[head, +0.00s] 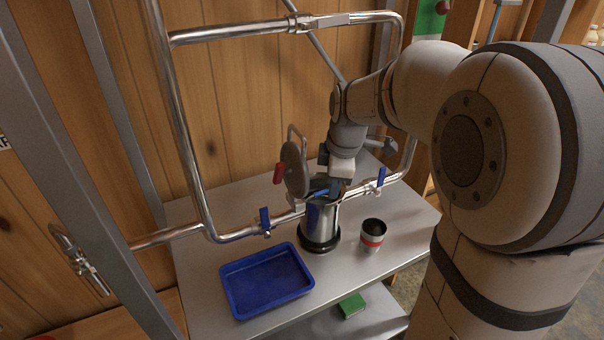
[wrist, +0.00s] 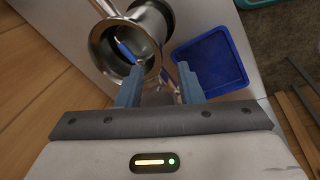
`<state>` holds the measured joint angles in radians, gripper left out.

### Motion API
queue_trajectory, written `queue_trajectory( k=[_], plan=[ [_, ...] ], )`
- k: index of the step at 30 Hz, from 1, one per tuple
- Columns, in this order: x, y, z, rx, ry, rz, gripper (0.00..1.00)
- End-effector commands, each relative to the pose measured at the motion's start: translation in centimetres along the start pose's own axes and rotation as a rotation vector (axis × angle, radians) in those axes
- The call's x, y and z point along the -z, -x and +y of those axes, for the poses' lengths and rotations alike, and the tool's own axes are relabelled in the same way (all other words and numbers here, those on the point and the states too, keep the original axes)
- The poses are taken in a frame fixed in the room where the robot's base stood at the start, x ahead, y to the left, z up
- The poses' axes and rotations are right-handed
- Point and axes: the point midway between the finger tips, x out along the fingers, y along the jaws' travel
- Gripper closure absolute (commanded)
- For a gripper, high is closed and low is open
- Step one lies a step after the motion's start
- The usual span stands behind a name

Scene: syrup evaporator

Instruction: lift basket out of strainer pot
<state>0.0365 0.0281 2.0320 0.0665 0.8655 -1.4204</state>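The steel strainer pot (head: 319,224) stands on a black base on the metal table. Its round lid (head: 295,170) with a red handle stands open on the left of the mouth. My gripper (head: 332,187) is just above the mouth, pointing down. In the wrist view, its two blue-grey fingers (wrist: 160,88) are apart, with no held thing visible between them. The pot's round mouth (wrist: 93,42) lies beyond the left finger there. A blue grip (wrist: 126,51), seemingly on the basket, shows inside it. The basket's body is mostly hidden.
A blue tray (head: 230,298) lies left of the pot, empty. A can with a red band (head: 373,234) stands to the right. Steel pipes with blue valve handles (head: 265,221) run behind the pot. A green block (head: 351,305) lies on the lower shelf.

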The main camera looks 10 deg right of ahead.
Motion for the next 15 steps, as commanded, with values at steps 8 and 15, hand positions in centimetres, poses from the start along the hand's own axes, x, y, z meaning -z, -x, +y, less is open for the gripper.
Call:
queue_trajectory(
  k=[8, 15],
  plan=[
    [0.7, -4.9, 5.8, 0.03, 0.449, 0.015, 0.67],
    [0.7, -7.0, 6.7, 0.035, 0.542, 0.02, 0.67]
  ],
)
